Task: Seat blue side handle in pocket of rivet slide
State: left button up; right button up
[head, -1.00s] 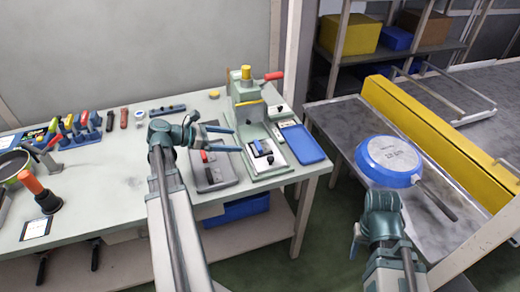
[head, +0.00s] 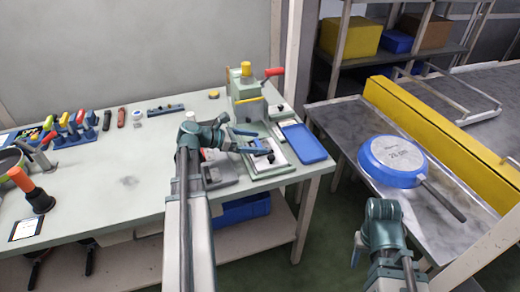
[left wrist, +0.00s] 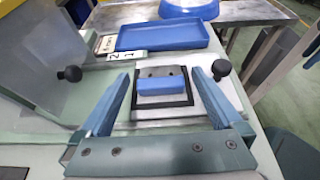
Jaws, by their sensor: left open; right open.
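The blue side handle (left wrist: 162,86) shows in the left wrist view as a blue block with a grey, two-holed face. It lies inside the dark-framed pocket of the rivet slide (left wrist: 203,86); I cannot tell how deep it sits. My left gripper (left wrist: 160,98) is open, its blue fingers apart on either side of the handle, with no visible contact. In the head view my left gripper (head: 254,142) is over the slide at the front of the green press (head: 247,100) and partly hides the handle. My right gripper (head: 357,246) is open and empty, away from the bench.
A blue tray (head: 304,143) lies right of the slide. Dark ball knobs (left wrist: 70,73) flank the slide. A grey fixture (head: 220,172) stands left of it. A blue pan (head: 392,162) lies upside down on the metal conveyor table at right. The middle-left bench is clear.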

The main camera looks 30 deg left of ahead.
pick_arm(q)
jog(key=shift+w+d, duration=0.1)
jog(key=shift+w, duration=0.05)
jog(key=shift+c, duration=0.2)
jog(key=c, duration=1.4)
jog(key=shift+c, duration=0.2)
